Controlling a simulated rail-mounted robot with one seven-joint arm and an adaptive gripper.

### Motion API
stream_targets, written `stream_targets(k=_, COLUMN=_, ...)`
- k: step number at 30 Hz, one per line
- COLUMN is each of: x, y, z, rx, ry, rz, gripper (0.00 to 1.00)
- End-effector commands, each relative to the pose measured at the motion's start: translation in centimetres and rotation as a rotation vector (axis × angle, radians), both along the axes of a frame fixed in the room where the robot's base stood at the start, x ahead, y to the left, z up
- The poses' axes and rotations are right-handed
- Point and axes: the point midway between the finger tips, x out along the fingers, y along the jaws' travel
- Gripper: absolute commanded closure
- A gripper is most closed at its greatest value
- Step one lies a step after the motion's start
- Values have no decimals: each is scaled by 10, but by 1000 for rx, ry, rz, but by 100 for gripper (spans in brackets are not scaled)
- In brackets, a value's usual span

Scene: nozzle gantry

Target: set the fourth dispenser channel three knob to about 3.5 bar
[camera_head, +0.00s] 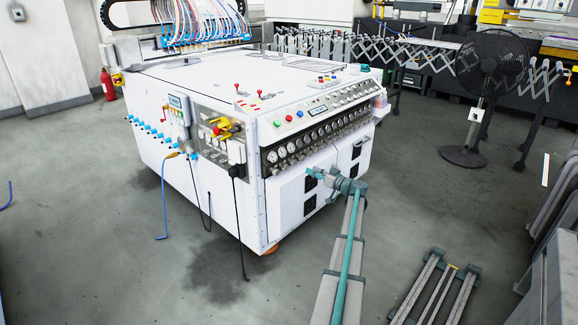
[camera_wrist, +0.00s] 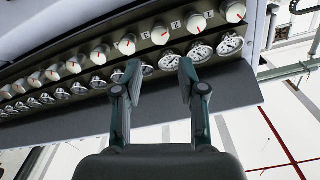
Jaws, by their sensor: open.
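A long row of white round knobs with red pointer marks (camera_wrist: 160,35) runs diagonally across the wrist view. A row of white-faced pressure gauges (camera_wrist: 199,52) sits just below them. The same dark panel (camera_head: 318,143) shows on the front of the white machine in the head view. I cannot tell which knob is channel three of the fourth dispenser, and the gauge readings are too small to read. My gripper (camera_wrist: 160,76) is open and empty, its fingertips overlapping the gauge row in the picture below the knobs. It also shows in the head view (camera_head: 314,172), in front of the panel.
A dark ledge (camera_wrist: 240,88) runs below the gauges. In the head view, hoses and cables hang from the machine's left side (camera_head: 165,195). A black fan (camera_head: 490,65) stands to the right. Grey floor (camera_head: 440,190) is clear between the machine and the fan.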

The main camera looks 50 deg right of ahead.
Motion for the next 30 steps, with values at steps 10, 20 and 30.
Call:
stream_targets(k=10, x=34, y=-2, z=-2, rx=-35, ry=5, rz=4, gripper=59)
stream_targets(k=20, x=88, y=-5, z=-3, rx=-34, ry=6, rz=3, gripper=59)
stream_targets(k=30, x=108, y=-6, z=-2, rx=-33, ry=7, rz=1, gripper=59)
